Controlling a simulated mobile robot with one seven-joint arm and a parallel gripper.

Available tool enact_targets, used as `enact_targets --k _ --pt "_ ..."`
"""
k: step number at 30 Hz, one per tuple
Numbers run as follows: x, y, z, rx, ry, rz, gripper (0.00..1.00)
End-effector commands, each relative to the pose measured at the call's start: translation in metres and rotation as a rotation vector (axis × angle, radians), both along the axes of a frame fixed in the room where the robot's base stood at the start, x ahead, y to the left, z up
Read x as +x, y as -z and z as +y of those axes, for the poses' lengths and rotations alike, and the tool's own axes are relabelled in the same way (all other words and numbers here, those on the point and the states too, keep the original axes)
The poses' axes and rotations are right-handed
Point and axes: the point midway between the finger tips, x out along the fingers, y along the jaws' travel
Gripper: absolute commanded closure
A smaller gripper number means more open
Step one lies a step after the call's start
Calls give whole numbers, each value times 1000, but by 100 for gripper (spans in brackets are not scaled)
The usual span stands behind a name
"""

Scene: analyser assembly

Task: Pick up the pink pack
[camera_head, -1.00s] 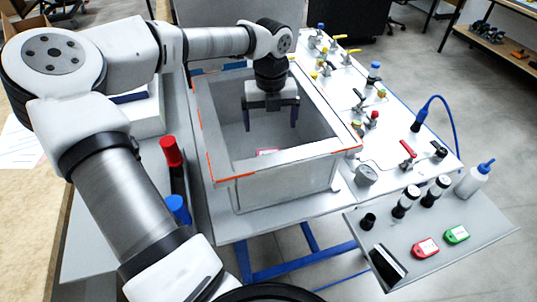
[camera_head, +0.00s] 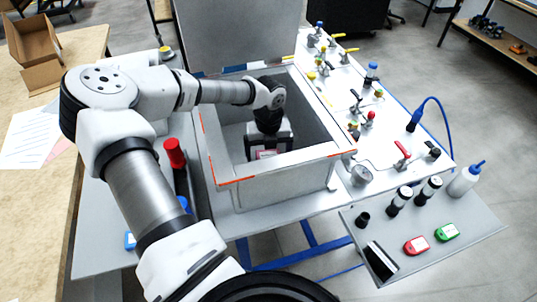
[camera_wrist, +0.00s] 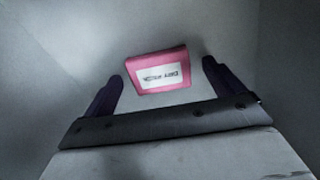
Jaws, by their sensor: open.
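The pink pack (camera_wrist: 158,69) with a white printed label lies at the bottom of the grey open box in the wrist view. A small part of the pack (camera_head: 266,154) shows in the head view, just below my gripper. My gripper (camera_wrist: 160,84) is open, with one dark finger on each side of the pack in the wrist view. The pack appears between and slightly beyond the fingertips. Whether the fingers touch it cannot be told. In the head view my gripper (camera_head: 268,150) is down inside the box, its fingers mostly hidden.
The box (camera_head: 275,168) has high walls with an orange-edged rim around my gripper. To its right is a panel of valves (camera_head: 370,120). A red-capped item (camera_head: 174,153) stands at left.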

Motion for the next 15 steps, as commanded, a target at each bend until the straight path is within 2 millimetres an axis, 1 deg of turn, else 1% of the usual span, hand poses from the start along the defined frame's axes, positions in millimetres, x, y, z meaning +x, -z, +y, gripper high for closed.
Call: enact_targets --k 2,3,13,14,15 --pt "0 0 0 0 -1 0 6" --pt "0 0 0 0 -1 0 9" --pt "0 0 0 0 -1 0 52" --pt "0 0 0 0 -1 0 55" --pt "0 0 0 0 -1 0 55"
